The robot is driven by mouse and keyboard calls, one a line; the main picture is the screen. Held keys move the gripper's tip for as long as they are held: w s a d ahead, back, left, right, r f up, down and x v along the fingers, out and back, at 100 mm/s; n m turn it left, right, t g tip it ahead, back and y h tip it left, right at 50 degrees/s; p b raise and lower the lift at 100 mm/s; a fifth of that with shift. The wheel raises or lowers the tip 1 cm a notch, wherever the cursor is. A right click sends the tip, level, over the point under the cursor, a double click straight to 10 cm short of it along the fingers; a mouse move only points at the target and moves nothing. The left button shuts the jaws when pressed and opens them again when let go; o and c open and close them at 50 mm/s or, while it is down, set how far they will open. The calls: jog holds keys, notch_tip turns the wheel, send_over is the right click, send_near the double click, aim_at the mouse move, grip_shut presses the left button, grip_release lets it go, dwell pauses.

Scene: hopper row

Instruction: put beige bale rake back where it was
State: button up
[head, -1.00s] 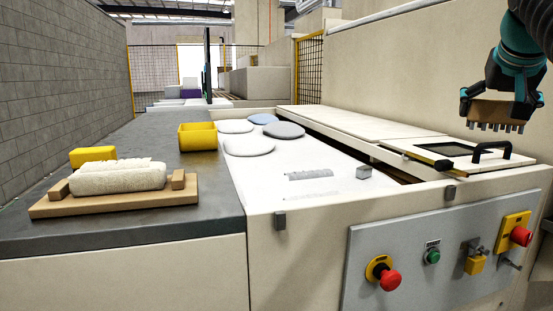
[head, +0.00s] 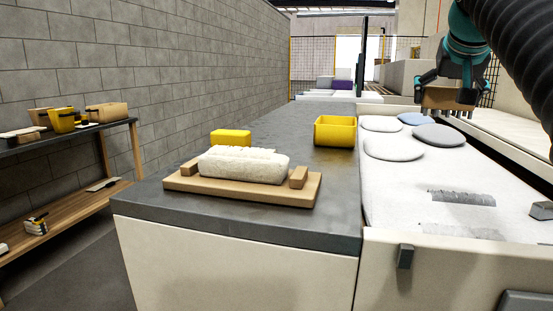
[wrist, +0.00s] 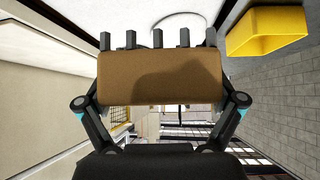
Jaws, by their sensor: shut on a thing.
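The beige bale rake (head: 448,99) is a tan block with a row of dark teeth. My gripper (head: 452,88) is shut on it and holds it in the air at the upper right of the head view, teeth down. In the wrist view the rake (wrist: 160,70) fills the middle between my gripper's fingers (wrist: 160,104), with its teeth along the upper edge. In the head view it appears over the far right side of the white bed (head: 400,190). Two grey toothed marks (head: 462,197) show on the bed.
A grey counter (head: 340,195) carries a wooden tray (head: 245,190) with a white fluffy bale (head: 243,165), a yellow block (head: 231,138) and a yellow bin (head: 335,131). Pale and grey discs (head: 393,148) lie on the bed. A wooden shelf (head: 75,205) with bins and brushes stands at left.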

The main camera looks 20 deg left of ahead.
jog(key=s+a+b, duration=0.1)
jog(key=s+a, duration=0.2)
jog(key=a, duration=0.5)
jog(key=s+a, duration=0.3)
jog(key=a, duration=0.5)
jog(key=shift+n+y, duration=0.3)
jog(key=shift+n, duration=0.1)
jog(key=w+a+f, duration=0.2)
jog(key=a, duration=0.1)
jog(key=w+a+f, duration=0.2)
jog(key=a+f, duration=0.1)
jog(key=w+a+f, duration=0.2)
jog(key=a, duration=0.1)
jog(key=shift+a+f, duration=0.1)
jog(key=shift+f, duration=0.05)
jog(key=shift+w+f+b, duration=0.1)
jog(key=shift+f+b, duration=1)
jog(key=shift+f, duration=0.95)
jog(key=shift+f, duration=0.15)
jog(key=o, duration=0.9)
